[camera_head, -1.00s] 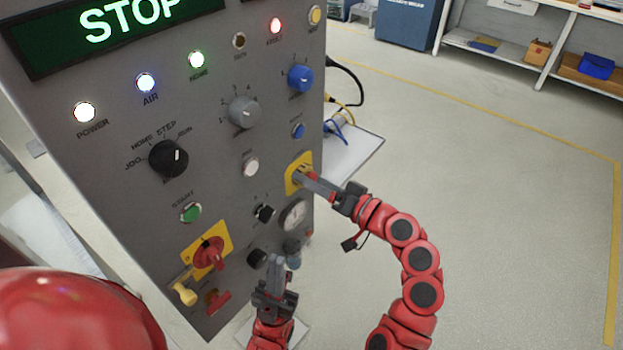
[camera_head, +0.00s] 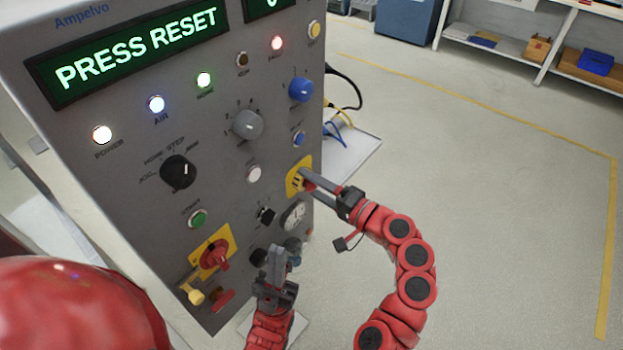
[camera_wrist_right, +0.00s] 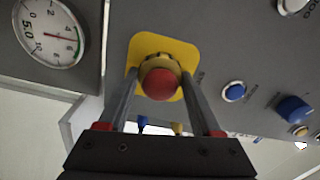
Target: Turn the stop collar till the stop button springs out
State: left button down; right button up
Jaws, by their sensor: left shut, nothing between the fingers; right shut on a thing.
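The stop button (camera_wrist_right: 161,84) is red and round in the right wrist view, standing in front of the yellow-and-dark stop collar (camera_wrist_right: 150,61) on a yellow plate (camera_wrist_right: 143,43). In the head view the yellow plate (camera_head: 293,187) is at the panel's right edge. My right gripper (camera_head: 304,178) is shut on the stop collar, one finger on each side; its fingers partly hide the button in the head view. My left gripper (camera_head: 278,250) is shut and empty before the panel's lower part. The display (camera_head: 140,52) reads PRESS RESET.
A red rotary switch on a yellow plate (camera_head: 214,256) and a gauge (camera_head: 293,215) are close to my left gripper. Several knobs and lit lamps cover the grey panel. Cables (camera_head: 340,128) hang behind its right edge. The floor to the right is clear.

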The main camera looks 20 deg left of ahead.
jog(key=shift+m, duration=0.6)
jog(key=o, duration=1.4)
jog(key=shift+b+v, duration=0.75)
jog(key=shift+v, duration=7.9)
